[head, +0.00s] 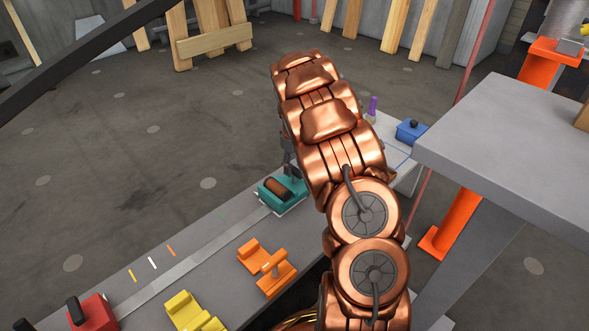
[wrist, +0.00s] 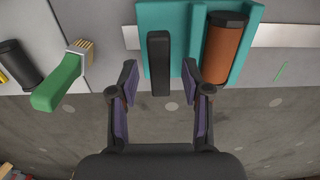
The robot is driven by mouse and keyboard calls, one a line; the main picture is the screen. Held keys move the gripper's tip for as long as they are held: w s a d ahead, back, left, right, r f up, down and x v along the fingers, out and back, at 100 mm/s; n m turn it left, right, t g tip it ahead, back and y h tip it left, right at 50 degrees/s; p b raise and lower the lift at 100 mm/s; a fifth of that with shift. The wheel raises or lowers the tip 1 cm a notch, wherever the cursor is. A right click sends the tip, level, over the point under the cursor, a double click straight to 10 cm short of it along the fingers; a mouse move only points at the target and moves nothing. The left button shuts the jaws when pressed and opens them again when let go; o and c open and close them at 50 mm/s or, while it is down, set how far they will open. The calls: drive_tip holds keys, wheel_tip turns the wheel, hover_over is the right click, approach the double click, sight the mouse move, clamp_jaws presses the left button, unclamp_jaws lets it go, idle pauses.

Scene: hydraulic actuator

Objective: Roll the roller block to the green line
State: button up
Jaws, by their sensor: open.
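The roller block is teal with a brown roller lying in it; it sits on the metal strip of the grey bench in the head view (head: 284,194). In the wrist view the roller block (wrist: 152,17) shows its upright black handle (wrist: 158,62). My gripper (wrist: 159,78) is open, with one finger on each side of that handle; I see gaps, and no clear contact. In the head view my gripper is mostly hidden behind my copper arm. The green line (wrist: 281,71) is a short mark on the bench right of the block; it shows faintly in the head view (head: 222,217).
Yellow, white (head: 153,263) and orange marks lie farther along the strip, towards a red block (head: 92,312). An orange fixture (head: 268,266) and a yellow one (head: 194,312) stand beside it. A green-handled brush (wrist: 62,82) is left in the wrist view. A grey table (head: 515,145) stands right.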

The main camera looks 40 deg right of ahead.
drive_tip(key=shift+f, duration=0.35)
clamp_jaws()
idle(0.5)
